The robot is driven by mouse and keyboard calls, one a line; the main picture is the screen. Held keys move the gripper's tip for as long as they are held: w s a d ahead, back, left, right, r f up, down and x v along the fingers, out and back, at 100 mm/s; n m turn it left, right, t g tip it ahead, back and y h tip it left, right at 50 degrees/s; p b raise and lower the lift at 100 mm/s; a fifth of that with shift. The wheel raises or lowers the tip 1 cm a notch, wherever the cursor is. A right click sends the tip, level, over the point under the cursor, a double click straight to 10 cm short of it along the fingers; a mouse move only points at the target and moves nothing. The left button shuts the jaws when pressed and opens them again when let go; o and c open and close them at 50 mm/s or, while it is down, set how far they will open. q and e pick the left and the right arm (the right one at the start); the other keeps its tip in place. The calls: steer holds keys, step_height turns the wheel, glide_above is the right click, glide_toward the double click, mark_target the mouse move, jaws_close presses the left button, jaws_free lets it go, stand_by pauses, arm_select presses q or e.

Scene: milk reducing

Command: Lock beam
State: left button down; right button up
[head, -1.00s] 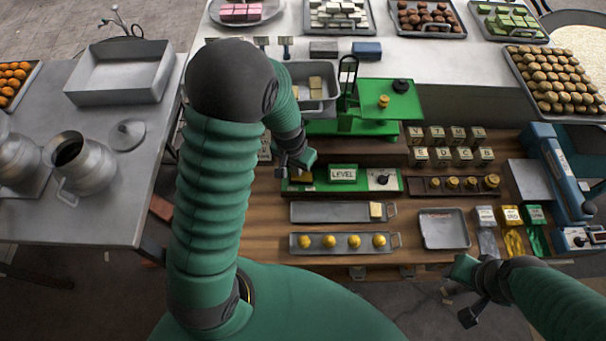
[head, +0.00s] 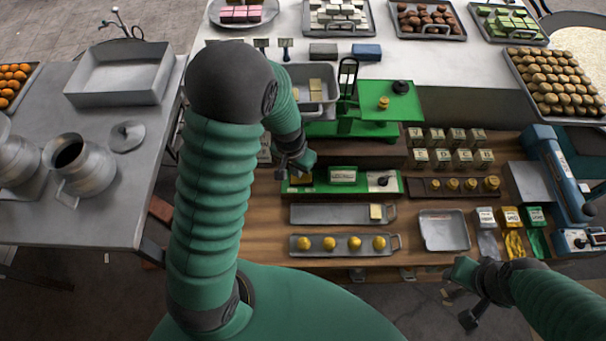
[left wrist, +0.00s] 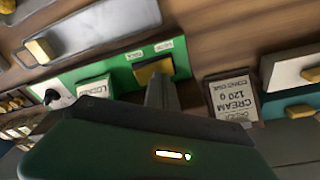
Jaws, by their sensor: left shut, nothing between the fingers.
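The green balance scale (head: 375,125) stands on the wooden bench with a brass weight on its right plate. In front is its green panel (head: 357,187), with a white label (head: 343,175) and a black knob (head: 383,181) on a white patch. A yellow block (left wrist: 153,71) sits on the panel's other end in the left wrist view. My left gripper (head: 299,170) is shut and empty, right at this block and partly covering it in the head view. I cannot tell whether they touch. My right gripper (head: 455,280) hangs off the bench front; its jaw state is unclear.
Trays with a butter piece (head: 376,211) and yellow balls (head: 355,242) lie in front of the panel. Small labelled boxes (head: 447,147) and brass weights (head: 470,184) stand to the right. A cream card (left wrist: 236,97) is close to my left gripper.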

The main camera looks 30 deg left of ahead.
arm_select(q)
step_height(320, 180, up, 6)
steer(key=p, duration=0.4)
stand_by(0.3)
steer(key=s+d+f+b, duration=0.4)
steer(key=s+d+b, duration=0.3)
steer(key=s+b, duration=0.2)
steer(key=b, duration=0.2)
steer(key=shift+d+t+b, duration=0.25)
steer(key=shift+t+b, duration=0.15)
steer(key=shift+s, duration=0.15)
steer(key=shift+d, duration=0.1)
